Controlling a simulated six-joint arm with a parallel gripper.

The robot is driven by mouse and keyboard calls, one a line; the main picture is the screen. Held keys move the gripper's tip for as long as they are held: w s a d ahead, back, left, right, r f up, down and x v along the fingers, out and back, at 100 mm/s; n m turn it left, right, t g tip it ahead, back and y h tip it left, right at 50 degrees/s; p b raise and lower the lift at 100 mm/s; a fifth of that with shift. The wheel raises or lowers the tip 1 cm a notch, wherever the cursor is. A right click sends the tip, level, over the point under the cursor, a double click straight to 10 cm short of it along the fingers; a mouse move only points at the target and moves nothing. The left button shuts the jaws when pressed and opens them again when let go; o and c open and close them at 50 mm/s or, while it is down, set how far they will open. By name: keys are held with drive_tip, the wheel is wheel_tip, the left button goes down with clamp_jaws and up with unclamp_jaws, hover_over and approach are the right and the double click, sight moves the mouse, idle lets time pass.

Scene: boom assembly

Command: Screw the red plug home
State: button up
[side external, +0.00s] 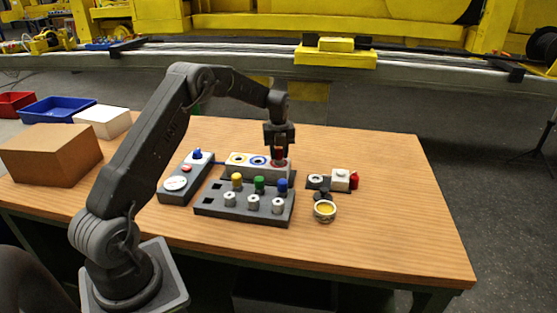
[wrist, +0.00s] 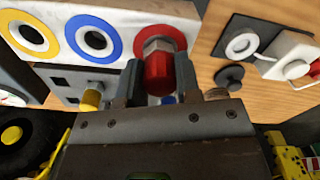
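The red plug (wrist: 158,74) has a red head and a metal hex part. Its metal end sits at the red-ringed port of the white block (wrist: 118,59) in the wrist view; how deep it sits is hidden. My gripper (wrist: 159,76) has one finger on each side of the red head and appears closed on it. In the side view my gripper (side external: 280,148) points down over the right end of the white block (side external: 240,172), with a bit of the red plug (side external: 279,154) showing between the fingers. The block's yellow-ringed and blue-ringed ports are uncovered.
A dark rack (side external: 222,210) with yellow, green and blue plugs and several metal pieces stands in front of the block. A grey control box (side external: 180,188) is left. A small white fixture with a red part (side external: 341,179) and a round yellow-filled cup (side external: 324,210) are right. The table's right side is clear.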

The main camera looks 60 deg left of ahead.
drive_tip(key=o, duration=0.4)
drive_tip(key=n, duration=0.5)
drive_tip(key=shift+n, duration=0.4)
drive_tip(key=n, duration=0.6)
